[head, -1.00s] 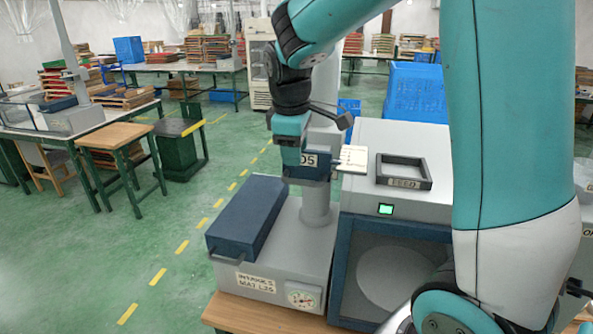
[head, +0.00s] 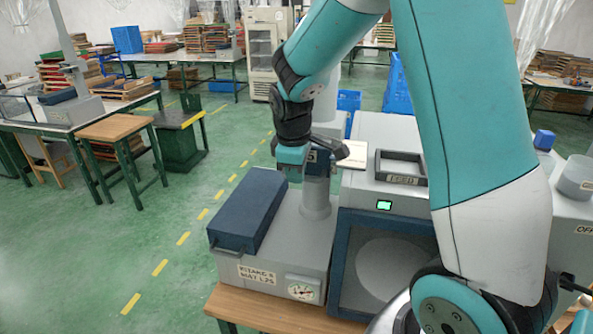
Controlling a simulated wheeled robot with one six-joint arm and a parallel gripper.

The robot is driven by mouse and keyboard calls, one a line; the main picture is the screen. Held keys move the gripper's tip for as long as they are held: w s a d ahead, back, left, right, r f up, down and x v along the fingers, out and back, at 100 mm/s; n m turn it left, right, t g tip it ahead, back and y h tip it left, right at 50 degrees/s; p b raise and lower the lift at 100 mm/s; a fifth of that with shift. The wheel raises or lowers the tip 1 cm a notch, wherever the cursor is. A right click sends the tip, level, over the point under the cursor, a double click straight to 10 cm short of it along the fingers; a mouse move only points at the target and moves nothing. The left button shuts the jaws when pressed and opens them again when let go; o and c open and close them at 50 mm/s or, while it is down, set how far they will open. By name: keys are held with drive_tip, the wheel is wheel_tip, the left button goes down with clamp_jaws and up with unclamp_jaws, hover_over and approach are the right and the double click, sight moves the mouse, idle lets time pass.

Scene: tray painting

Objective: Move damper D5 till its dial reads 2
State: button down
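The damper D5 (head: 317,165) is a dark blue block on a grey upright pipe, with a pale plate sticking out to its right. Its label is partly covered by my gripper. My gripper (head: 293,165) is at the left front of the damper, overlapping it in the view. I cannot tell whether it touches the damper, and its fingertips do not show clearly. The dial (head: 303,289) is a round white face on the front of the grey intake box (head: 270,262). Its needle is too small to read surely.
A dark blue lid (head: 250,210) with a front handle covers the left of the intake box. A grey cabinet (head: 385,195) with a lit green display and a dark-framed window stands close on the right. A wooden bench top (head: 265,310) lies below.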

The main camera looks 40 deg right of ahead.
drive_tip(key=shift+w+d, duration=0.7)
drive_tip(key=shift+d, duration=0.2)
drive_tip(key=shift+w+d, duration=0.7)
drive_tip(key=shift+d, duration=0.2)
drive_tip(key=c, duration=1.1)
unclamp_jaws()
drive_tip(key=shift+r, duration=0.1)
drive_tip(key=a+r+b, duration=0.1)
drive_tip(key=r, duration=0.4)
drive_tip(key=s+a+r+b, duration=0.1)
drive_tip(key=r, duration=0.5)
drive_tip(key=s+r+b, duration=0.1)
drive_tip(key=r, duration=0.5)
drive_tip(key=shift+s+a, duration=0.1)
drive_tip(key=shift+a, duration=0.3)
